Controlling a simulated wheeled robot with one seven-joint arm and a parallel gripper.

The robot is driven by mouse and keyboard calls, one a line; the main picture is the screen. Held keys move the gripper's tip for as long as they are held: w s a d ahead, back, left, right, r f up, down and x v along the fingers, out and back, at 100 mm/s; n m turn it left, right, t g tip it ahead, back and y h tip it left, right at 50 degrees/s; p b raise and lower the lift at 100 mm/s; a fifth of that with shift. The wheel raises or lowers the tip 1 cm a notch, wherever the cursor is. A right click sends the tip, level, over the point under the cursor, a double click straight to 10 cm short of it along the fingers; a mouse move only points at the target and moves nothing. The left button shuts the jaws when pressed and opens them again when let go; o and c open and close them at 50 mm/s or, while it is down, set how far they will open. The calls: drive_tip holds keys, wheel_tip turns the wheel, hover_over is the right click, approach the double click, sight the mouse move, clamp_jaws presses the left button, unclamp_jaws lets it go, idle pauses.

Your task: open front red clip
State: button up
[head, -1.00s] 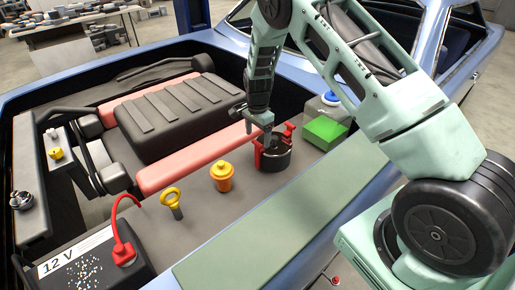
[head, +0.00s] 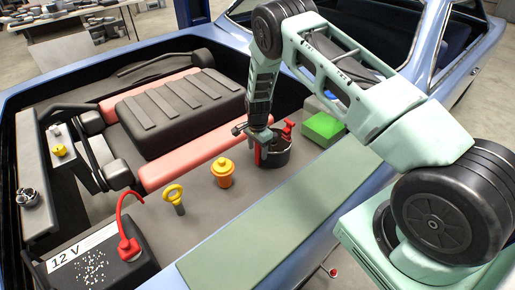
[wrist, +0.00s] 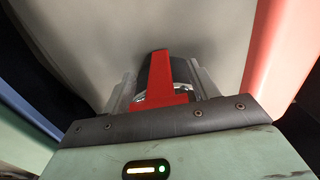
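A black round canister (head: 277,158) with a dark open-looking top stands in the engine bay. One red clip (head: 257,154) is on its left side, directly below my gripper (head: 262,139). A second red clip (head: 288,130) stands up at its far right. In the wrist view one red clip (wrist: 165,80) lies between the two grey fingers of my gripper (wrist: 163,88). The fingers are apart, with a gap visible on each side of the clip. The canister behind the clip is mostly hidden there.
An orange-yellow capped filler (head: 222,172) and a yellow ring dipstick (head: 174,195) stand left of the canister. A green box (head: 323,127) is close on its right. The pink bar (head: 200,160) and black engine cover (head: 180,110) lie behind. The pale green front ledge (head: 270,235) is clear.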

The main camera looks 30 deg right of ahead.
drive_tip(key=c, duration=0.5)
drive_tip(key=shift+a, duration=0.1)
drive_tip(key=shift+s+a+f+h+b, duration=0.1)
drive_tip(key=shift+a+f+h+b, duration=0.05)
drive_tip(key=shift+a+h+b, duration=0.65)
drive_tip(key=h+b, duration=0.1)
drive_tip(key=a+t+h+b, duration=0.1)
drive_tip(key=b, duration=0.1)
drive_tip(key=shift+s+a+f+h, duration=0.15)
drive_tip(key=shift+a+f+h, duration=0.1)
drive_tip(key=shift+h, duration=0.15)
drive_tip(key=shift+s+a+f+b, duration=0.15)
drive_tip(key=shift+a+b, duration=0.3)
drive_tip(key=shift+b, duration=0.35)
